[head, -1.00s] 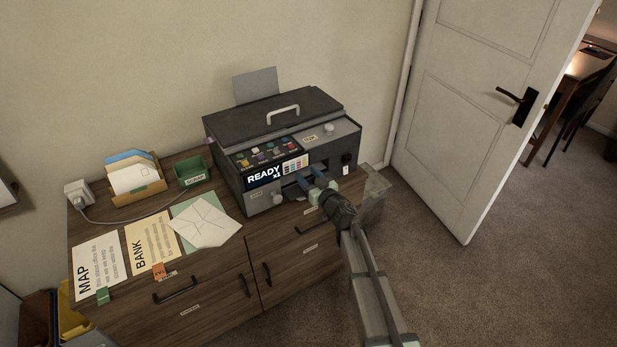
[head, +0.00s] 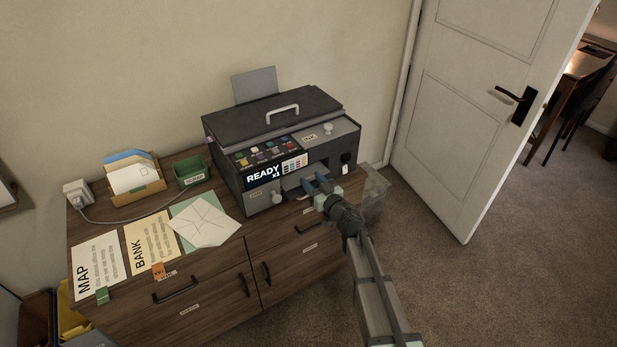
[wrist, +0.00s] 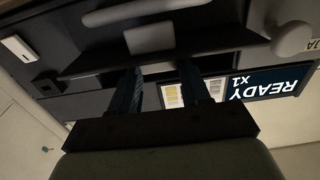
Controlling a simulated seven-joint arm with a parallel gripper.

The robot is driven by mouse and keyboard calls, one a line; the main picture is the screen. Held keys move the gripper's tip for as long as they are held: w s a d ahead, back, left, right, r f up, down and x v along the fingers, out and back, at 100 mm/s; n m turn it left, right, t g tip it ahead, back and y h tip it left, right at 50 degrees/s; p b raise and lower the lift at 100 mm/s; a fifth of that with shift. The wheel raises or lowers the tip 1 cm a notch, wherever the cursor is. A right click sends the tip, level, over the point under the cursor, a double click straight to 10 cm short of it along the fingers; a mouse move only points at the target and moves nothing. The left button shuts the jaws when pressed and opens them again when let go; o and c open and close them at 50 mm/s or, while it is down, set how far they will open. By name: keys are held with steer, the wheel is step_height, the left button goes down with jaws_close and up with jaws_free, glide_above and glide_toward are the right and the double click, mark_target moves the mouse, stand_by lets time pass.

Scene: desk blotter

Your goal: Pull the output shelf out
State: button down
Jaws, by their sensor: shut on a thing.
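The printer (head: 275,125) stands on the wooden cabinet, with a lit "READY X1" screen (head: 262,174) on its front. The output shelf (head: 296,193) sits low in the front opening and shows as a grey piece to the left of my fingers. In the wrist view, which is upside down, it appears as a dark slab with a pale tab (wrist: 150,37). My gripper (head: 315,184) is at the shelf, its blue fingers shut on it. The fingers (wrist: 161,70) reach the slab's edge in the wrist view; the exact contact is hidden.
A clear bin (head: 376,186) is at the cabinet's right end, beside my gripper. A round knob (head: 277,198) is left of the shelf. Papers (head: 205,222), a letter holder (head: 138,190) and a green box (head: 191,171) lie left. Floor in front right is open.

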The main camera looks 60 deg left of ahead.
steer(key=d, duration=1.5)
steer(key=shift+d, duration=0.15)
steer(key=c, duration=0.5)
jaws_free()
steer(key=d, duration=1.3)
steer(key=shift+d, duration=0.4)
steer(key=shift+n, duration=0.3)
